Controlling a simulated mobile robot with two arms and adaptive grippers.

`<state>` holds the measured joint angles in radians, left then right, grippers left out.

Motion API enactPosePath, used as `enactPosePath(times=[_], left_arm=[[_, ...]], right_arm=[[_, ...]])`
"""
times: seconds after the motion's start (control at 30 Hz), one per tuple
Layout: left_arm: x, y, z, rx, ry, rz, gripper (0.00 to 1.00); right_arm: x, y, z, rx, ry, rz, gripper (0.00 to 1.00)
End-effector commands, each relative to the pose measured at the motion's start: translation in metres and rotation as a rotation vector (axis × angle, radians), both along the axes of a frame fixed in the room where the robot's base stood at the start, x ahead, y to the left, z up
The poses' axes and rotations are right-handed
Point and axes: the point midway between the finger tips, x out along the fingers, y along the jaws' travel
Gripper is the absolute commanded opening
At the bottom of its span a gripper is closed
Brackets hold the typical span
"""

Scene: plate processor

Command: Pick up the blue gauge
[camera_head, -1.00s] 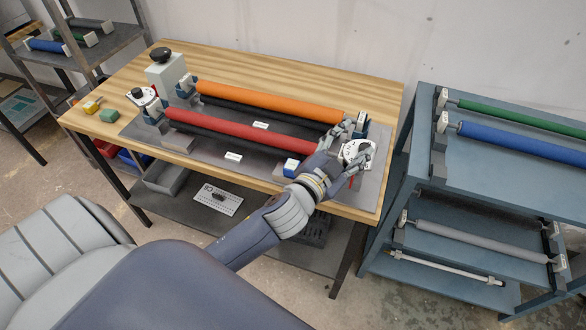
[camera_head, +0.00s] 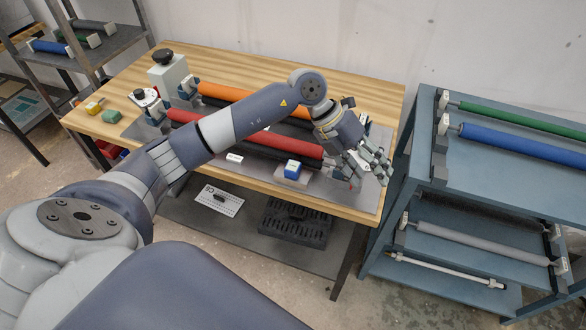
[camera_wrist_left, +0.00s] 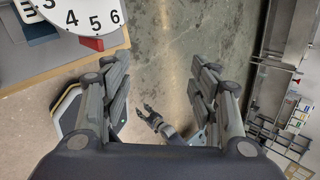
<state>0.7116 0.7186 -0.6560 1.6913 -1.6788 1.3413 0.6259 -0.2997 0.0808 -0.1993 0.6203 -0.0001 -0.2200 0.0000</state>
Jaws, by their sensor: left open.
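The blue gauge (camera_head: 292,168) is a small blue block on a pale base near the front edge of the wooden table, right of the middle. My left gripper (camera_head: 372,172) is open and empty, right of the gauge and apart from it, over the table's right end. Its spread fingers also show in the left wrist view (camera_wrist_left: 158,62), with floor between them. The gauge cannot be made out in the wrist view. A small dark hand, apparently my right gripper (camera_wrist_left: 158,122), shows low in that view; its jaw state is unclear.
A numbered white dial (camera_wrist_left: 75,18) with a red mark is beside my left fingers. Red (camera_head: 190,118) and orange (camera_head: 218,90) rollers lie on the table, partly behind my arm. Yellow (camera_head: 93,107) and green (camera_head: 111,116) blocks sit left. A blue rack (camera_head: 470,175) stands right.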

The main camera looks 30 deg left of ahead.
Motion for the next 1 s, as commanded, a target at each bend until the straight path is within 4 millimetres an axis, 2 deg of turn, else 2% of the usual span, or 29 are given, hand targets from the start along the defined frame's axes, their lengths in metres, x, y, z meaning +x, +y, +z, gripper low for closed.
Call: enactPosePath(times=[0.03, 0.1, 0.2, 0.3, 0.37, 0.5, 0.8, 1.0], left_arm=[[0.006, 0.033, -0.003, 0.123, 0.021, 0.019, 0.55], [0.008, 0.077, -0.006, 0.280, 0.063, 0.052, 0.55], [0.008, 0.132, -0.002, 0.462, 0.122, 0.111, 0.55], [0.004, 0.172, 0.005, 0.587, 0.170, 0.163, 0.55], [0.002, 0.187, 0.009, 0.633, 0.191, 0.187, 0.55], [-0.001, 0.200, 0.006, 0.678, 0.214, 0.208, 0.55], [-0.001, 0.199, -0.037, 0.677, 0.214, 0.206, 0.55], [-0.002, 0.198, -0.050, 0.675, 0.216, 0.205, 0.55]], right_arm=[[0.000, 0.000, 0.000, 0.000, 0.000, 0.000, 0.40], [0.000, 0.000, 0.000, 0.000, 0.000, 0.000, 0.40], [0.000, 0.000, 0.000, 0.000, 0.000, -0.001, 0.40], [0.000, 0.000, 0.000, 0.000, 0.000, -0.001, 0.40], [0.000, 0.000, 0.000, 0.000, 0.000, -0.001, 0.40], [0.000, 0.000, 0.003, 0.000, 0.000, -0.001, 0.40], [0.000, 0.000, 0.014, 0.000, 0.001, 0.000, 0.40], [0.000, 0.000, 0.022, 0.000, 0.001, 0.000, 0.40]])
